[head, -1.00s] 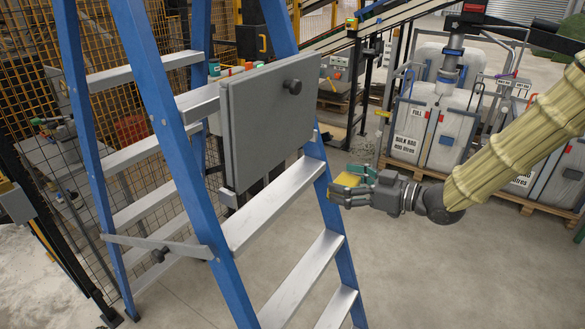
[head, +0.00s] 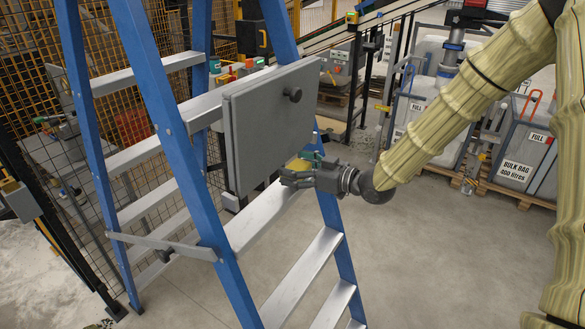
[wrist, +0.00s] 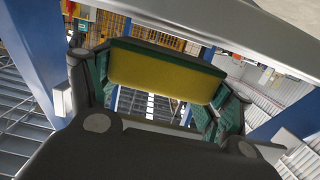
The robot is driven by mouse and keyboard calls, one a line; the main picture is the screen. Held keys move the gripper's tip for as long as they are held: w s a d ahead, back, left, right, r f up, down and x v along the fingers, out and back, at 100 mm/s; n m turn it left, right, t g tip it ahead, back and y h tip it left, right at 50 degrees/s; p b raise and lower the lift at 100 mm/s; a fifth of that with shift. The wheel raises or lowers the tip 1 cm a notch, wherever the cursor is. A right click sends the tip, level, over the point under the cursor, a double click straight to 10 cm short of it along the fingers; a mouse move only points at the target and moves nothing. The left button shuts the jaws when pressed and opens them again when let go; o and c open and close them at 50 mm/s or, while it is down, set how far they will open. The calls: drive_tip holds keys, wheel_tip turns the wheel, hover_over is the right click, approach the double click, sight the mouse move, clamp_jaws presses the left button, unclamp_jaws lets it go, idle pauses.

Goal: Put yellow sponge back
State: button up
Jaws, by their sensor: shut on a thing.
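My gripper (head: 297,176) is shut on the yellow sponge (head: 299,165) at the right side of the blue stepladder (head: 187,150). In the wrist view the sponge (wrist: 160,74) lies between the green-padded fingers (wrist: 158,85), yellow with a dark green layer along its upper edge. In the head view the gripper is near the lower right of the grey panel (head: 270,125) and over the right end of a silver step (head: 262,218). I cannot tell whether it touches either. Where the sponge belongs is not clear from these frames.
The panel has a black knob (head: 293,94). Several small items (head: 240,70) sit behind its top edge. A mesh fence (head: 35,100) stands at the left. Bulk bags on pallets (head: 505,165) stand at the right. The floor (head: 430,265) at lower right is clear.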

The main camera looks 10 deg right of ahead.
drive_tip(key=shift+w+a+f+p, duration=0.4)
drive_tip(key=shift+w+a, duration=0.25)
drive_tip(key=shift+a, duration=0.05)
drive_tip(key=shift+f, duration=0.25)
drive_tip(key=shift+s+d+f, duration=0.15)
drive_tip(key=shift+d, duration=0.1)
drive_tip(key=shift+a+f, duration=0.2)
drive_tip(key=o, duration=1)
drive_tip(key=shift+d+r, duration=0.15)
drive_tip(key=shift+r, duration=0.1)
drive_tip(key=b+v, duration=0.3)
drive_tip(key=v, duration=0.8)
drive_tip(key=shift+s+d+r, duration=0.1)
drive_tip(key=shift+s+d, duration=0.15)
drive_tip(key=shift+s, duration=0.05)
